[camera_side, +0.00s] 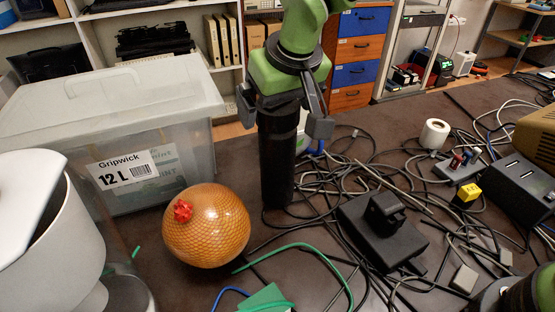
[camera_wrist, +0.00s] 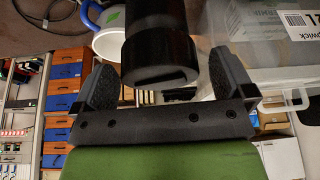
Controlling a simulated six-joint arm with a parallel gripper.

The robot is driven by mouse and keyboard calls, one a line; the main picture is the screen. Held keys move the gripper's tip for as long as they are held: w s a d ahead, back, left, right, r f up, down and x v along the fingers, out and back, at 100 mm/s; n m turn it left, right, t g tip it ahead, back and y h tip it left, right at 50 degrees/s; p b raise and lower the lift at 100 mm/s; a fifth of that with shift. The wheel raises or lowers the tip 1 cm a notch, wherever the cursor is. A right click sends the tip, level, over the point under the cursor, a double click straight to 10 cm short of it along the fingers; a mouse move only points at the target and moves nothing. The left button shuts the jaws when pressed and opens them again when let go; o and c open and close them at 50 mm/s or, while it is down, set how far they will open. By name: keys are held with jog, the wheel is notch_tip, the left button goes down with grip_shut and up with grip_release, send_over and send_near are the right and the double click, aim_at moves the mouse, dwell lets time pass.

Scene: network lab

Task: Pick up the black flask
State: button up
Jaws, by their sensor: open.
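The black flask (camera_side: 277,165) stands upright on the dark table in the side view, right of the orange netted ball. My gripper (camera_side: 283,122) is at its upper part, pointing down, with one finger on each side of it. In the wrist view the flask (camera_wrist: 160,45) lies between the two spread fingers of my gripper (camera_wrist: 165,70). A gap shows beside the flask at the left finger; the right finger is also apart from it. The flask's top is partly hidden by the gripper in the side view.
A clear lidded box (camera_side: 190,150) stands close left of the flask, with the orange ball (camera_side: 206,226) in front. A white mug with a blue handle (camera_wrist: 108,42) is close behind the flask. Tangled cables (camera_side: 335,215) and a black device (camera_side: 382,235) lie to the right.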

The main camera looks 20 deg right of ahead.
jog(key=shift+x, duration=1.2)
jog(key=c, duration=1.8)
jog(key=shift+o, duration=0.2)
jog(key=shift+r, duration=0.1)
jog(key=shift+r, duration=0.1)
